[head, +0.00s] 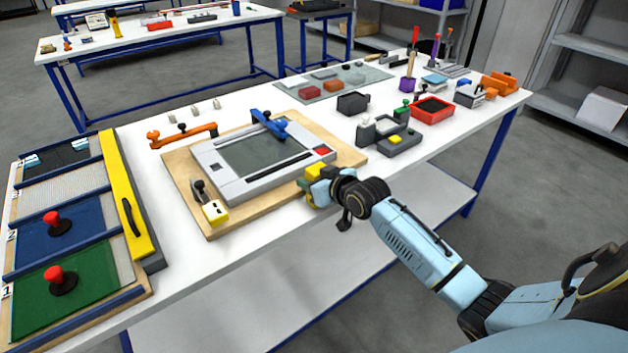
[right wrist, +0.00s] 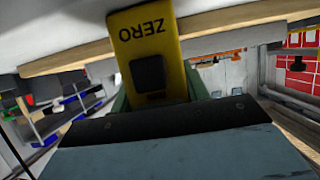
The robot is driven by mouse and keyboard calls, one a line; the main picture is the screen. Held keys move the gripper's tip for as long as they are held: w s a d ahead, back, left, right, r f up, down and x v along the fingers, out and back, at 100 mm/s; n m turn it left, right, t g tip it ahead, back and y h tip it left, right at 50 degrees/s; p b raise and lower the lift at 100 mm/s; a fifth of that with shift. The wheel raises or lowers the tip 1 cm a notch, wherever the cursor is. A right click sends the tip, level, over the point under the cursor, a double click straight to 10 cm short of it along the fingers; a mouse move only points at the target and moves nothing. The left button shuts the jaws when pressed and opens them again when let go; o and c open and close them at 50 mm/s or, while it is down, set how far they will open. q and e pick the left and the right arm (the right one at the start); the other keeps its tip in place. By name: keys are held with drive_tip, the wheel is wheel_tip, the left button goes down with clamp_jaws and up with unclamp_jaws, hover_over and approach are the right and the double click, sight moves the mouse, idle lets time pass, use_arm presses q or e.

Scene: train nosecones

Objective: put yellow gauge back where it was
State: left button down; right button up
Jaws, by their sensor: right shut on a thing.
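The yellow gauge (right wrist: 148,40), a yellow block marked ZERO with a black knob, is between the fingers of my right gripper (right wrist: 152,98) in the right wrist view. In the head view my right gripper (head: 318,186) is shut on it at the front right corner of the wooden board (head: 225,222). Only small yellow parts of the gauge (head: 313,171) show there, the rest hidden by the gripper. I cannot tell whether the gauge touches the board. The grey framed plate (head: 250,187) lies on the board just left of the gripper. My left gripper is not in view.
Left are numbered panels and a long yellow bar (head: 124,190). Right stand a grey fixture (head: 388,138) and a red tray (head: 432,110).

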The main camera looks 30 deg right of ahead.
drive_tip(key=o, duration=1.2)
drive_tip(key=shift+r, duration=0.15)
drive_tip(key=a+p+v, duration=0.1)
drive_tip(key=p+v, duration=0.1)
drive_tip(key=v, duration=1)
drive_tip(key=shift+d, duration=0.4)
